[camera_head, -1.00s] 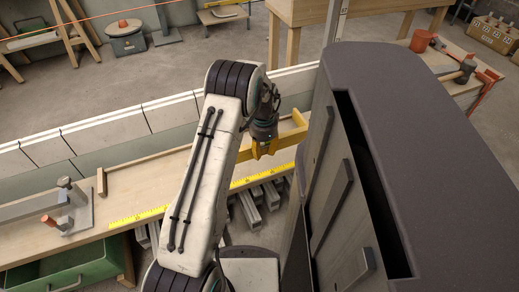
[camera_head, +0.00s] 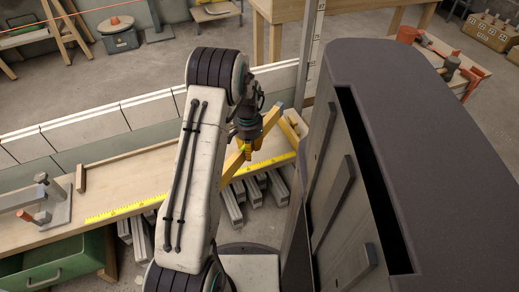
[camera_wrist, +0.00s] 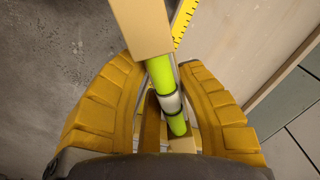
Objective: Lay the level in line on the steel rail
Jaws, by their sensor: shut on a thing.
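My gripper (camera_head: 250,143) is shut on the yellow level (camera_head: 269,121), above the right part of the bench. In the head view the level is tilted in the picture, its grey end up and to the right. My arm hides part of it. The wrist view shows the level (camera_wrist: 142,22) running between the two yellow fingers of my gripper (camera_wrist: 165,85), with its bright green vial facing the camera. A grey steel bar, which looks like the steel rail (camera_head: 17,199), lies at the bench's left end, apart from the level.
The wooden bench (camera_head: 125,190) has a yellow measuring tape (camera_head: 125,209) along its front edge and a wooden strip (camera_head: 81,178). A clamp with an orange handle (camera_head: 42,217) stands beside the bar. A green drawer (camera_head: 60,262) is below. My dark body fills the right.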

